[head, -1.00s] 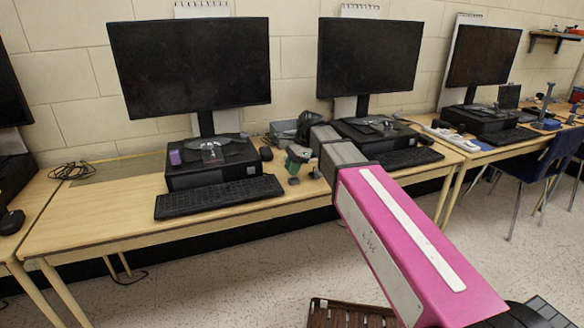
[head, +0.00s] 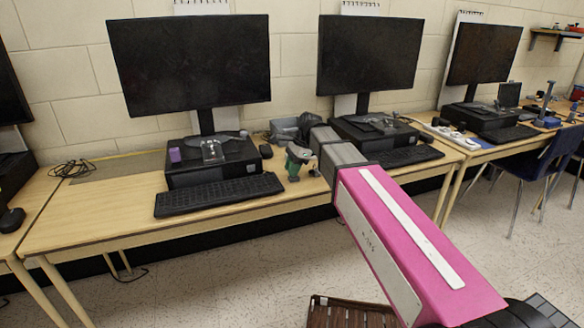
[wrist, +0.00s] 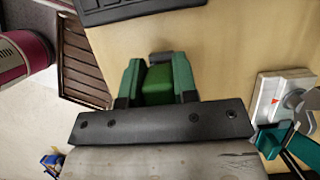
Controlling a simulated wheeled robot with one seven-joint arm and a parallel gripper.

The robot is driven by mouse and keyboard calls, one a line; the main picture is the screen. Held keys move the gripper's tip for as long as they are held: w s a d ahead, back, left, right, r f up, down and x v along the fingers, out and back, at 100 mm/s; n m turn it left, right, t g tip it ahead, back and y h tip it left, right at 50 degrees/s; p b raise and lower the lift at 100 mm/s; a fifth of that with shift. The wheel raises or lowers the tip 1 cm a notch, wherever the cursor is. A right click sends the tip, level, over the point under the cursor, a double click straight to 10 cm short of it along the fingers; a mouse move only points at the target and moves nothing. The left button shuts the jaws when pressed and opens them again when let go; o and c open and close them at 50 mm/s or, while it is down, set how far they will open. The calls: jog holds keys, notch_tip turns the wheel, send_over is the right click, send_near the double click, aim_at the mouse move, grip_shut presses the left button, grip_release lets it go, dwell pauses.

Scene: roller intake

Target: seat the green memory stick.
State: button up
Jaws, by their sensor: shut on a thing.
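My gripper (wrist: 157,66) points down over the wooden desk, with a green finger on each side in the wrist view. It is shut on the green memory stick (wrist: 158,86), which shows between the fingers with a dark grey tip beyond it. In the head view my gripper (head: 299,165) is at the desk's front part, right of the keyboard; the stick is too small to make out there. Whether the stick's tip touches anything is not clear. No socket for it can be made out with certainty.
A keyboard (head: 218,195) lies left of my gripper, before a black computer (head: 215,168) bearing a purple block (head: 175,155) and a small clear-and-grey device (head: 212,150). A grey bin (head: 285,130) stands behind. A pale plate with a red mark (wrist: 284,92) is at right.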

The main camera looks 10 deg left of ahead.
jog(key=shift+f, duration=0.55)
jog(key=o, duration=0.6)
jog(key=shift+r, duration=0.1)
jog(key=shift+r, duration=1.4)
jog(key=o, duration=0.5)
jog(key=shift+o, duration=0.2)
